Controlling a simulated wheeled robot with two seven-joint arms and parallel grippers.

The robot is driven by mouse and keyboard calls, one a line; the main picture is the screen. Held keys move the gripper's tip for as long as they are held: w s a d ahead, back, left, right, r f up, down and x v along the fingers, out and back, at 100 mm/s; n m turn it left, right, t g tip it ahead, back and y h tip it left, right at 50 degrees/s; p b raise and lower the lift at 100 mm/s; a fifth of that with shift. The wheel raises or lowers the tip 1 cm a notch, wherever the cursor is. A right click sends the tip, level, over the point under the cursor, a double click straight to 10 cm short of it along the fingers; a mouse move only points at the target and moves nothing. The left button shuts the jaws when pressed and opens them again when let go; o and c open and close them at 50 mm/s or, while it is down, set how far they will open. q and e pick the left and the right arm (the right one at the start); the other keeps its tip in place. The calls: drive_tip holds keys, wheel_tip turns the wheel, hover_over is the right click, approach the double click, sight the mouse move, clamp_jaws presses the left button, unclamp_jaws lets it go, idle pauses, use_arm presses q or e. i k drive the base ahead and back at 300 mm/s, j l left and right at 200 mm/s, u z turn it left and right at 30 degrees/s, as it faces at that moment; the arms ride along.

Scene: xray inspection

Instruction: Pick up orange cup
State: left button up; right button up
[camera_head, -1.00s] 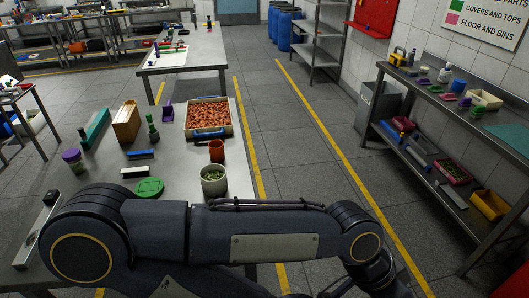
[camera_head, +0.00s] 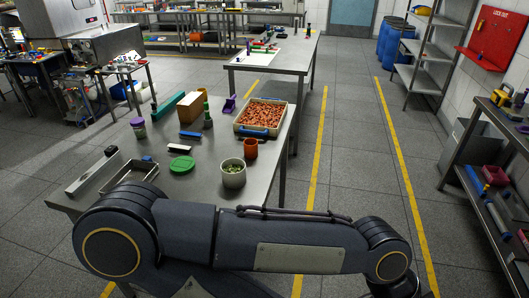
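The orange cup (camera_head: 251,148) stands upright near the right edge of the steel table (camera_head: 208,204). It is just in front of the tray of orange pieces and just behind a white pot. Nothing is holding it. One of my arms crosses the bottom of the view in front of the table, with its far end at the lower right. Neither gripper shows in the view.
A green lid (camera_head: 182,164), a metal tray and several tools lie to the left.

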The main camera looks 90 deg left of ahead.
sight(250, 144)
drive_tip(key=i+j+u, duration=0.25)
drive_tip(key=u, duration=0.15)
drive_tip(key=i+j+u, duration=0.1)
drive_tip(key=i+u, duration=0.2)
drive_tip(key=u, duration=0.15)
drive_tip(key=i+u, duration=0.65)
drive_tip(key=u, duration=0.2)
drive_tip(key=i+l+u, duration=0.2)
drive_tip(key=u, duration=0.2)
drive_tip(key=i+j+u, duration=0.1)
drive_tip(key=u, duration=0.35)
drive_tip(key=i+u, duration=0.3)
drive_tip(key=u, duration=0.2)
drive_tip(key=i+l+u, duration=0.1)
drive_tip(key=u, duration=0.35)
drive_tip(key=i+l+u, duration=0.2)
drive_tip(key=u, duration=0.3)
drive_tip(key=i+l+u, duration=0.2)
drive_tip(key=u, duration=0.25)
drive_tip(key=i+l+u, duration=0.1)
drive_tip(key=l+u, duration=0.15)
drive_tip(key=u, duration=0.25)
drive_tip(key=i+l+u, duration=0.15)
drive_tip(key=u, duration=0.3)
drive_tip(key=i+l+u, duration=0.2)
drive_tip(key=u, duration=0.25)
